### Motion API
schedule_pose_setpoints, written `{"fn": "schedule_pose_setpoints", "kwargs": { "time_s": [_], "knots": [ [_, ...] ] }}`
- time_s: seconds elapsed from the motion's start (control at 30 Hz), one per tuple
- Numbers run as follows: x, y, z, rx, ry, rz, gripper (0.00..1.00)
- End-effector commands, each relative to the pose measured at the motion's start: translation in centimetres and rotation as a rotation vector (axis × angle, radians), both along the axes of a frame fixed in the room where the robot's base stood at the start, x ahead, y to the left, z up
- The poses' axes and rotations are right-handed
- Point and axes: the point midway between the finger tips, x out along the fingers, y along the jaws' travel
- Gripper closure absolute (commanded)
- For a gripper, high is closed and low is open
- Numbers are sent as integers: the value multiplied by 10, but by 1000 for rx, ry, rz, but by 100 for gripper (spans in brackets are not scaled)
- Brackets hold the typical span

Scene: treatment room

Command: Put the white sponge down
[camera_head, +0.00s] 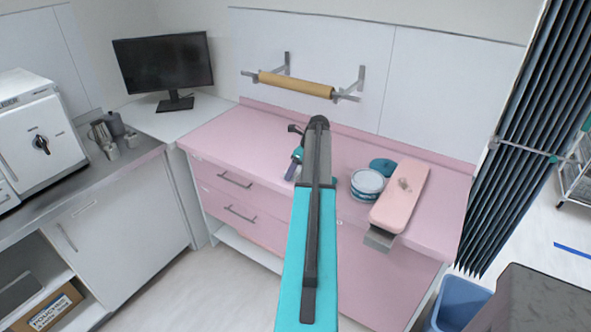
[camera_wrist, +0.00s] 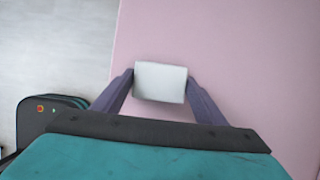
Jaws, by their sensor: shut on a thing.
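The white sponge (camera_wrist: 161,82) is a small pale block in the wrist view. My gripper (camera_wrist: 160,86) is shut on it, with one purple-grey finger at each side. The sponge is over the pink counter (camera_wrist: 230,50), near its edge; I cannot tell whether it touches the surface. In the head view my arm reaches over the pink counter (camera_head: 225,135), and it hides the sponge and most of the gripper.
Right of my arm on the counter are stacked blue-white round containers (camera_head: 367,182), a teal round item (camera_head: 382,167) and a pink padded rest (camera_head: 400,195). A paper roll (camera_head: 296,84) hangs on the wall. The counter's left part is clear. A blue bin (camera_head: 461,300) stands at right.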

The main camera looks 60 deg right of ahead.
Motion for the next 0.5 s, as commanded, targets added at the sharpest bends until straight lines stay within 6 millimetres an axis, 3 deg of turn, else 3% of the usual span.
{"fn": "schedule_pose_setpoints", "kwargs": {
  "time_s": [0.07, 0.1, 0.2, 0.5],
  "knots": [
    [-1, 1, -3, 2, 3, 1, 67],
    [-1, 1, -3, 3, 4, 1, 31],
    [-1, 1, -4, 5, 5, 2, 16],
    [-1, 4, -6, 10, 8, 5, 16]
  ]
}}
